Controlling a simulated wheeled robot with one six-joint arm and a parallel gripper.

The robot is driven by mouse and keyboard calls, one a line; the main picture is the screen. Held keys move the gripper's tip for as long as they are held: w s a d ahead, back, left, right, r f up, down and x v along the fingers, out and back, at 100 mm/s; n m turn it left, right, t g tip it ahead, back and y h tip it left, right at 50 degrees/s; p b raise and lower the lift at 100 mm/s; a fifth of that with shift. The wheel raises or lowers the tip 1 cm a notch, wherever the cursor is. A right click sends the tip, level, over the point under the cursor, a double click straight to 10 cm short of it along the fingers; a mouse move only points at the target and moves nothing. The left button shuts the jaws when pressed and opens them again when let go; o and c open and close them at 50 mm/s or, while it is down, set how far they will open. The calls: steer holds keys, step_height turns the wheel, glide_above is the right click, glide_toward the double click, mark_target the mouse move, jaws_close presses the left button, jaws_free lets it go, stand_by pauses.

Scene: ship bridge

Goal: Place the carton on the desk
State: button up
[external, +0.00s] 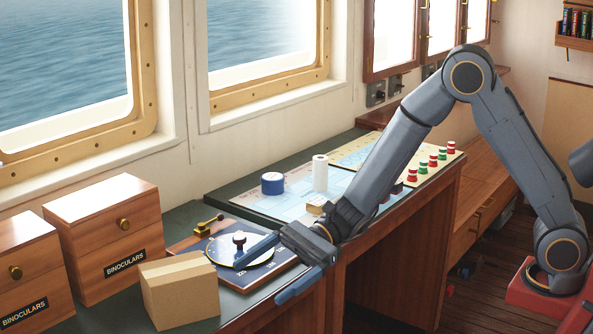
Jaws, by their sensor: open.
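A brown cardboard carton (181,291) rests upright on the dark green top of the desk (232,302), at its near left part. Its front side is close to the desk's front edge. My gripper (259,281) is open and empty, to the right of the carton and apart from it. Its two fingers point left toward the carton, one over the round dial plate and the other lower, near the desk's front edge.
Two wooden binoculars boxes (103,236) stand left of the carton. A dial instrument (240,240) lies under my gripper. Windows line the back.

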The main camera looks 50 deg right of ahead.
steer(key=s+d+f+n+g+h, duration=0.2)
steer(key=s+d+f+n+h, duration=0.25)
steer(key=s+d, duration=0.35)
steer(key=s+d+f+n+g+h, duration=0.25)
steer(key=s+d+n, duration=0.35)
steer(key=d, duration=0.4)
steer(key=s+d+f+n+t+h, duration=0.1)
steer(key=s+d+n+h, duration=0.2)
steer(key=d, duration=0.7)
steer(key=s+d+f+n+t+h, duration=0.1)
steer(key=s+d+n+h, duration=0.2)
steer(key=d, duration=0.8)
steer(key=shift+n+h, duration=0.65)
steer(key=shift+h, duration=0.45)
steer(key=shift+a+r, duration=0.1)
steer(key=shift+a, duration=0.05)
